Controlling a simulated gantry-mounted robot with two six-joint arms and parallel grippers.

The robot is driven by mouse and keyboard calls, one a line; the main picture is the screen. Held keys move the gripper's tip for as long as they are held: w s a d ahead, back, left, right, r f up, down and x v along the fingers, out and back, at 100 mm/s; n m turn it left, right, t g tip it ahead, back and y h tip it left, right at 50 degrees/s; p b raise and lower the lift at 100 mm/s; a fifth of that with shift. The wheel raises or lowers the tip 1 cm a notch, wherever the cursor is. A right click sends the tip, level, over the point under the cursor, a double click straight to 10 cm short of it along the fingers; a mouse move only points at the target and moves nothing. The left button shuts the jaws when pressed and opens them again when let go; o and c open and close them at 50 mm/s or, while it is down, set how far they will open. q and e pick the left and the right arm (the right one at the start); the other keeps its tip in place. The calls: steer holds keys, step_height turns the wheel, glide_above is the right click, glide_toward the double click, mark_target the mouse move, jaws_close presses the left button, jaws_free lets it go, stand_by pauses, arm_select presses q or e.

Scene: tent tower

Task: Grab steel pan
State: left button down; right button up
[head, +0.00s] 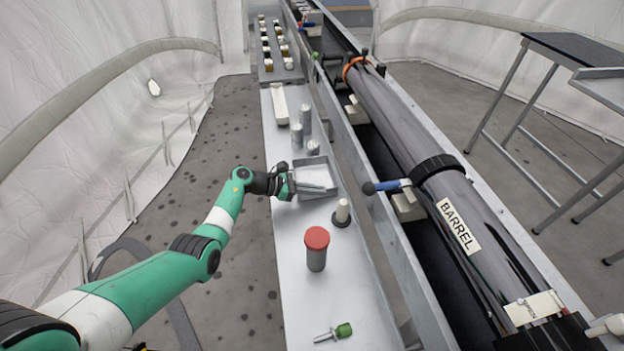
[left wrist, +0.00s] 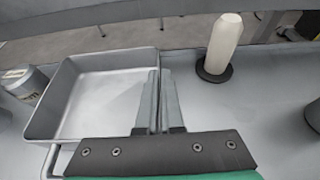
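The steel pan (head: 318,163) is a shallow square metal tray on the long metal bench. It fills the left half of the left wrist view (left wrist: 95,70) and looks empty. My left gripper (head: 322,188) reaches in from the left at the pan's near side. In the left wrist view my left gripper's fingers (left wrist: 161,75) are close together at the pan's right wall, one on the inner side and one on the outer side, so they look shut on that wall. The part of the wall between the fingers is mostly hidden.
A white-topped peg on a dark base (head: 342,214) stands close to the pan. A red-capped cylinder (head: 317,250) and a green-handled tool (head: 335,333) are nearer. Metal cylinders (head: 306,119) stand behind. The long barrel (head: 420,150) runs along the right.

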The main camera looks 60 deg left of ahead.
arm_select(q)
steer(key=shift+r, duration=0.1)
stand_by(0.3)
steer(key=shift+r+p, duration=0.25)
steer(key=shift+p, duration=0.05)
steer(key=r+p, duration=0.3)
steer(key=r, duration=0.1)
steer(key=shift+s+d+r+p, duration=0.1)
steer(key=shift+s+d+p, duration=0.15)
steer(key=shift+p, duration=0.1)
steer(key=s+d+r+p, duration=0.8)
steer(key=s+d+p, duration=0.1)
steer(key=shift+d, duration=0.35)
